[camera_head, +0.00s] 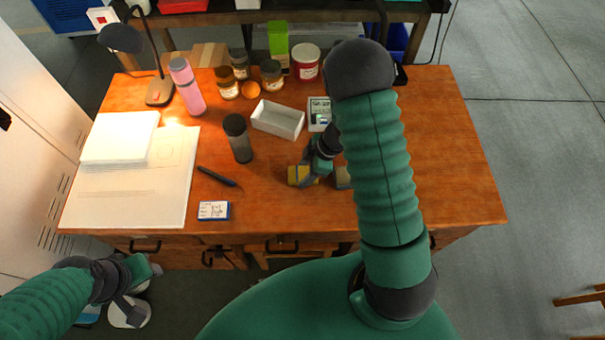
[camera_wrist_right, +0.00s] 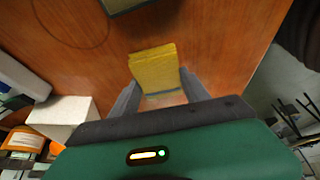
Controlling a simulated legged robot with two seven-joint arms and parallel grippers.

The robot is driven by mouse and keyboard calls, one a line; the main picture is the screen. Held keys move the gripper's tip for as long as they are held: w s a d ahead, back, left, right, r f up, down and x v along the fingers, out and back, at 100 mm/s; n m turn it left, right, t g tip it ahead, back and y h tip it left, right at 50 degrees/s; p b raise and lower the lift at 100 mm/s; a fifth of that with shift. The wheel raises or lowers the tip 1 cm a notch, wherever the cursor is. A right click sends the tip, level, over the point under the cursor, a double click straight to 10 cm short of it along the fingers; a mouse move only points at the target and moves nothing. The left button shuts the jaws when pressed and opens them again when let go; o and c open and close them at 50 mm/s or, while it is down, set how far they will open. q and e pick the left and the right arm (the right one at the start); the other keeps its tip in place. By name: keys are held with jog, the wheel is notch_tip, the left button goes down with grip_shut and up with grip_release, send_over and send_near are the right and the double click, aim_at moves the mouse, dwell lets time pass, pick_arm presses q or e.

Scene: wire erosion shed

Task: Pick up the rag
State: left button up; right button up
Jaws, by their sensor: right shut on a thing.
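The rag (camera_head: 299,175) is a small yellow folded cloth at the middle front of the desk. In the right wrist view the rag (camera_wrist_right: 153,66) sits between the two grey fingers of my right gripper (camera_wrist_right: 157,82), which is shut on it. In the head view my right gripper (camera_head: 309,172) reaches down to the rag, partly hiding it. The rag looks on or very close to the desk top; I cannot tell whether it is lifted. My left gripper (camera_head: 143,288) is low at the left, off the desk's front edge, its fingers apart and empty.
A white open box (camera_head: 277,119), a dark tumbler (camera_head: 238,138), a black pen-like item (camera_head: 216,177) and a card box (camera_head: 214,211) are nearby. The desk's right side (camera_head: 450,150) is clear.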

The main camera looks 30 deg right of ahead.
aim_at(304, 173)
notch_tip(304, 173, up, 10)
jog(key=p, duration=0.3)
jog(key=o, duration=0.8)
jog(key=c, duration=0.7)
jog(key=shift+o, duration=0.2)
